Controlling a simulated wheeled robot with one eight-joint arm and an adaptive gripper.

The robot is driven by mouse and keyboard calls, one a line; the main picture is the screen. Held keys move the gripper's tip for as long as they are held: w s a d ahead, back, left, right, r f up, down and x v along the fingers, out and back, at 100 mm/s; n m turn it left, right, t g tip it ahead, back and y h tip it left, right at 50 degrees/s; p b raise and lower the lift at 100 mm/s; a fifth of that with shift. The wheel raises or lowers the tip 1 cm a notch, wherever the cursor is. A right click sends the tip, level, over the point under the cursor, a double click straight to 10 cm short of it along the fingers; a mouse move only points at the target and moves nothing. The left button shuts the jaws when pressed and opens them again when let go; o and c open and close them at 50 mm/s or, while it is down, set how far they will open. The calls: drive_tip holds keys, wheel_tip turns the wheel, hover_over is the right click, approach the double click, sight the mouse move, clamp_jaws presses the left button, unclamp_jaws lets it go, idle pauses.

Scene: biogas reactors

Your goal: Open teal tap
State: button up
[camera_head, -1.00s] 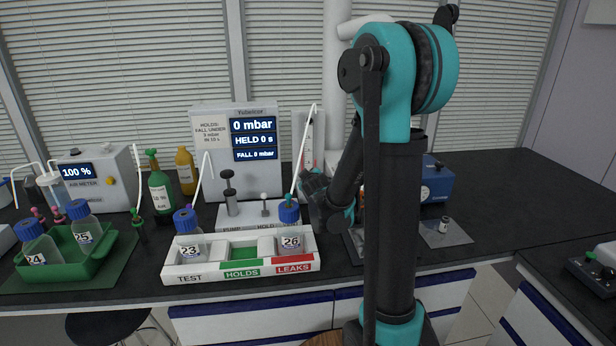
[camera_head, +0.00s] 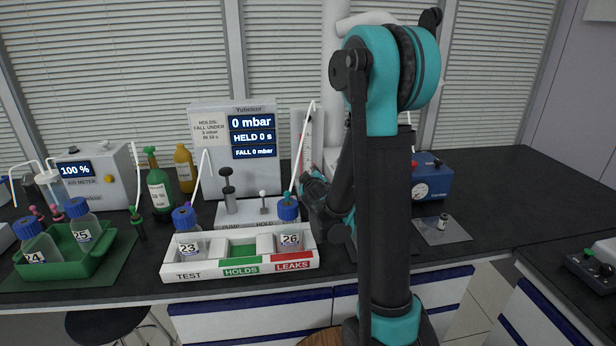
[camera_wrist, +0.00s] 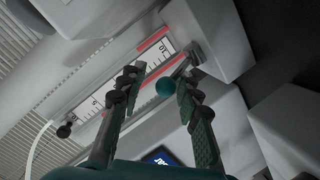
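The teal tap (camera_wrist: 165,88) shows in the wrist view as a small round teal knob in front of a white scale panel (camera_wrist: 140,65) with red marks. My gripper (camera_wrist: 160,78) is open, with one finger on each side of the knob in the picture. The gap to the knob on both sides looks empty, and I cannot tell how far the fingertips are from it in depth. In the head view the tap is not clearly visible behind my arm, and my gripper is largely hidden there.
The pressure panel (camera_head: 208,125) reads 0 mbar. A white rack (camera_head: 200,273) holds bottle 23 (camera_head: 187,245) and bottle 26 (camera_head: 290,238), whose tube rises close to my wrist. A blue gauge box (camera_head: 432,182) stands right of my arm.

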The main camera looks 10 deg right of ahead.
drive_tip(key=shift+a, duration=0.1)
drive_tip(key=shift+s, duration=0.2)
drive_tip(key=v, duration=1.1)
drive_tip(key=shift+s+r, duration=0.1)
drive_tip(key=shift+s, duration=0.15)
drive_tip(key=shift+s, duration=0.1)
